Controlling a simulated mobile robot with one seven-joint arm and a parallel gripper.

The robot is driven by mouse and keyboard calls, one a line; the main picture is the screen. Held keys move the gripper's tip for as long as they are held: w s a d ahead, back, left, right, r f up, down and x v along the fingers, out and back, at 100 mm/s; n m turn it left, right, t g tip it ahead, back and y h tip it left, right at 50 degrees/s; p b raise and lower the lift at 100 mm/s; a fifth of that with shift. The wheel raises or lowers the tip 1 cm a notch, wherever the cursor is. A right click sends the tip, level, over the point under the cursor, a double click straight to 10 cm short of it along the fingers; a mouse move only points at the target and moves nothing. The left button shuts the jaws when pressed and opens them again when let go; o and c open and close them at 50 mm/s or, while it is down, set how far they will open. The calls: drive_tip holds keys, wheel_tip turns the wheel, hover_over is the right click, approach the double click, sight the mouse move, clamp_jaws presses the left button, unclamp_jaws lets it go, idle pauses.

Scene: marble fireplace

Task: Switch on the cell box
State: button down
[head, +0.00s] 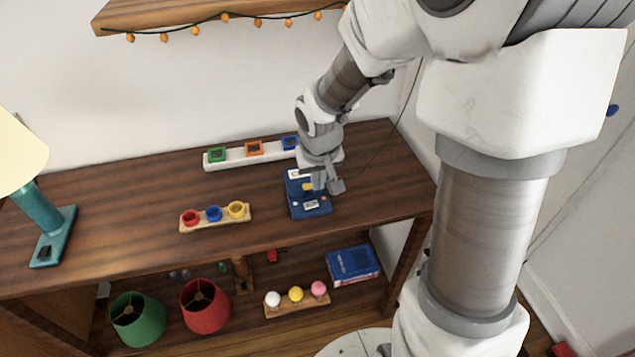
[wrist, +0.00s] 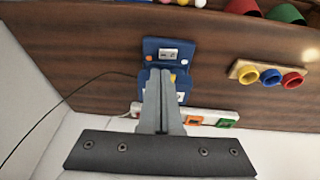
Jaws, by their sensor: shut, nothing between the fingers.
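The cell box, a small blue box (head: 299,207) with white labels and a yellow part, sits on the wooden shelf top. In the wrist view the blue box (wrist: 154,48) shows a white panel, an orange dot and a white dot. My gripper (head: 327,187) is over the box, with its fingers shut and nothing held. In the wrist view the closed fingers (wrist: 163,74) cover the middle of the box. I cannot tell whether the fingertips touch it. A dark cable (wrist: 90,82) runs off from the box.
A white strip (head: 235,160) with coloured square frames lies behind the box. A wooden holder (head: 215,222) with red, blue and yellow cups stands to its left. A teal lamp (head: 42,215) is at far left.

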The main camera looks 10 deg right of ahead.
sight(318, 203)
drive_tip(key=b+x, duration=0.2)
drive_tip(key=x, duration=0.5)
drive_tip(key=shift+w+f, duration=0.1)
drive_tip(key=shift+f, duration=0.15)
drive_tip(key=shift+d+f+b, duration=0.15)
drive_tip(key=shift+f+b, duration=0.35)
drive_tip(key=shift+f, duration=0.05)
drive_tip(key=shift+r, duration=0.25)
drive_tip(key=shift+a+r, duration=0.2)
drive_tip(key=shift+a, duration=0.6)
drive_tip(key=shift+r, duration=0.1)
